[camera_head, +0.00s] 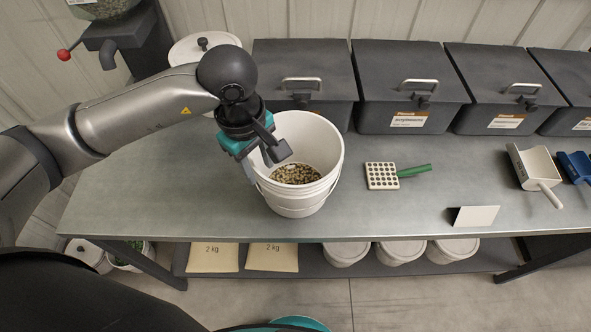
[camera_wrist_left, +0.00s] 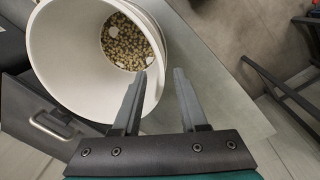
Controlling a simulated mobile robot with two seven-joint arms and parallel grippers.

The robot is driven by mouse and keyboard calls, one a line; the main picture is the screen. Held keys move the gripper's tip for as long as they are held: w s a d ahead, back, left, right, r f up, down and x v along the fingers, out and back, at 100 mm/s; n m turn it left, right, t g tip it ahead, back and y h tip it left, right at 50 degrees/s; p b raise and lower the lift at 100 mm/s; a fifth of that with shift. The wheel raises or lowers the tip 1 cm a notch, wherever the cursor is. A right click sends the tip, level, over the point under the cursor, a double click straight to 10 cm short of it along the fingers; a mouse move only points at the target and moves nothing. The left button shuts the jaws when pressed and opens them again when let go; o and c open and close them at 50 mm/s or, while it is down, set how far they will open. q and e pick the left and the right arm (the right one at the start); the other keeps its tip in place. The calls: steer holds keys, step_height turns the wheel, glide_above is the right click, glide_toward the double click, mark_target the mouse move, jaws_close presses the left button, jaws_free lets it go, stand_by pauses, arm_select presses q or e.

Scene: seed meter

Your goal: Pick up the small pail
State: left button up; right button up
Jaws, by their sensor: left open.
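The small white pail (camera_head: 312,200) stands upright on the grey bench, with mottled seeds (camera_head: 296,174) in its bottom. My left gripper (camera_head: 263,168) is at the pail's left rim, open, pointing down. One finger appears over the pail's opening and the other outside the wall. In the left wrist view the pail (camera_wrist_left: 75,45) fills the upper left, and its rim passes between the two open fingers (camera_wrist_left: 160,75). I cannot tell whether either finger touches the wall. My right gripper is not in view.
Dark lidded bins (camera_head: 405,85) line the back of the bench (camera_head: 400,215). A white lidded bucket (camera_head: 200,48) stands behind my arm. A perforated plate with green handle (camera_head: 383,176), a blank card (camera_head: 474,216) and a white scoop (camera_head: 537,168) lie right.

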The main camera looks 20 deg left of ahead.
mark_target(268, 192)
arm_select(q)
steer(key=f, duration=0.5)
steer(key=shift+w+d+f+p, duration=0.15)
steer(key=shift+d+f+p, duration=0.2)
steer(key=shift+d, duration=0.05)
jaws_close()
steer(key=shift+r, duration=0.1)
stand_by(1.0)
